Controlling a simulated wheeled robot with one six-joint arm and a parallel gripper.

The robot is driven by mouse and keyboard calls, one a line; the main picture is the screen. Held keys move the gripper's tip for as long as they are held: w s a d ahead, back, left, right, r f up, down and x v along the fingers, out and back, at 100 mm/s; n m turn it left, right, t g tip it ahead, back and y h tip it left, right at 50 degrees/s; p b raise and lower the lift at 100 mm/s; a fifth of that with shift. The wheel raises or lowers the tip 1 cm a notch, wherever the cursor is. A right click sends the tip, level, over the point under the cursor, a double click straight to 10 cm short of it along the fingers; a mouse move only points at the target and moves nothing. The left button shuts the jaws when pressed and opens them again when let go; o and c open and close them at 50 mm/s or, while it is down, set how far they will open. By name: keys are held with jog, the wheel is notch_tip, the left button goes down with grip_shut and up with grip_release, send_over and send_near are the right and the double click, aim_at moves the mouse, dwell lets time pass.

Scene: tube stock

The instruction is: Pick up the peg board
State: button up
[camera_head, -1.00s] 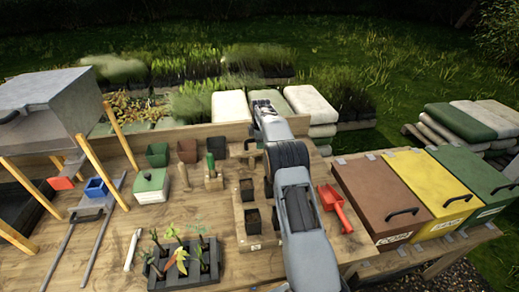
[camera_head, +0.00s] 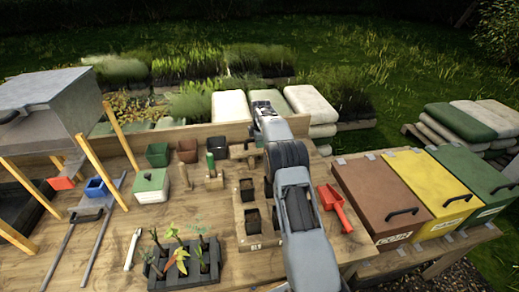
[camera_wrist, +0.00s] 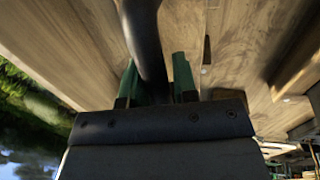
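A pale wooden board (camera_head: 268,238) with small dark pots (camera_head: 247,190) set on it lies on the bench beside my arm in the head view. I cannot tell whether it is the peg board, and my arm covers part of that area. My gripper (camera_wrist: 157,86) shows in the wrist view as two green fingers, spaced apart. A dark curved bar (camera_wrist: 146,40) runs down between them. I cannot tell whether the fingers touch the bar or what it belongs to. In the head view the fingertips are hidden behind my arm.
A red scoop (camera_head: 336,207) lies right of my arm. Brown (camera_head: 376,205), yellow and green bins stand farther right. A dark seedling tray (camera_head: 205,278), a green-lidded box (camera_head: 151,185) and several pots stand on the left. Bare bench (camera_head: 200,210) lies between them.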

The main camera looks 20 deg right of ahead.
grip_shut()
jog(key=shift+r, duration=0.1)
